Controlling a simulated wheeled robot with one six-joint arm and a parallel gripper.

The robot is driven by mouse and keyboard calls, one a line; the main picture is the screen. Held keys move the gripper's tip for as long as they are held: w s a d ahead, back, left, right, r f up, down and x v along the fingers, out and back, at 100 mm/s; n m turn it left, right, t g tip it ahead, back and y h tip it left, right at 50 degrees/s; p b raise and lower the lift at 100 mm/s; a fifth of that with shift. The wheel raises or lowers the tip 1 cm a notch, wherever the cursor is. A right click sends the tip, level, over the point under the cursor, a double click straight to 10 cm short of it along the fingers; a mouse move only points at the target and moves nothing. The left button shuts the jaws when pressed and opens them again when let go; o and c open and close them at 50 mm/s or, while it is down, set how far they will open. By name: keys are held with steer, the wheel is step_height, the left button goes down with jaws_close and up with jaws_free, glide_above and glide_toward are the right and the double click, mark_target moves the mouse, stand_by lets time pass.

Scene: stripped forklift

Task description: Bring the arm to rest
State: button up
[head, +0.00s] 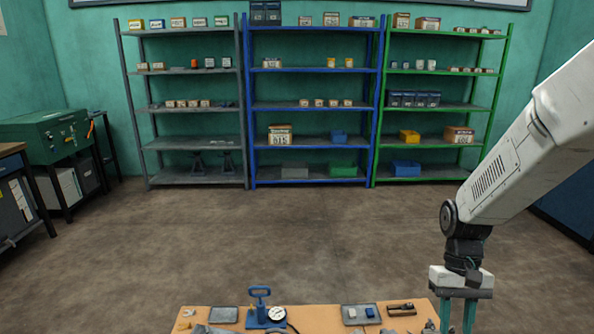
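My gripper (457,314) is at the lower right of the head view, at the end of my white arm. It points down beside the right edge of a wooden table (325,319). Its two teal fingers stand apart with a gap between them, and I see nothing in the gap. The fingertips run to the bottom edge of the picture, so their lowest part may be cut off.
The table bears a blue hand pump with a gauge (277,314), a grey tray (223,315), another tray with small parts (374,319) and a dark tool (401,309). Grey, blue and green shelves stand at the back wall. The floor between (280,240) is clear.

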steer(key=s+a+r+t, duration=0.2)
steer(key=s+r+t, duration=0.1)
steer(key=s+r, duration=0.5)
steer(key=s+a+r+n+t, duration=0.1)
steer(key=s+a+r+t, duration=0.2)
steer(key=s+r, duration=0.5)
step_height(320, 180, up, 3)
steer(key=shift+a+f+h, duration=0.1)
steer(key=shift+a+h, duration=0.2)
steer(key=shift+h, duration=0.1)
steer(key=shift+s, duration=0.1)
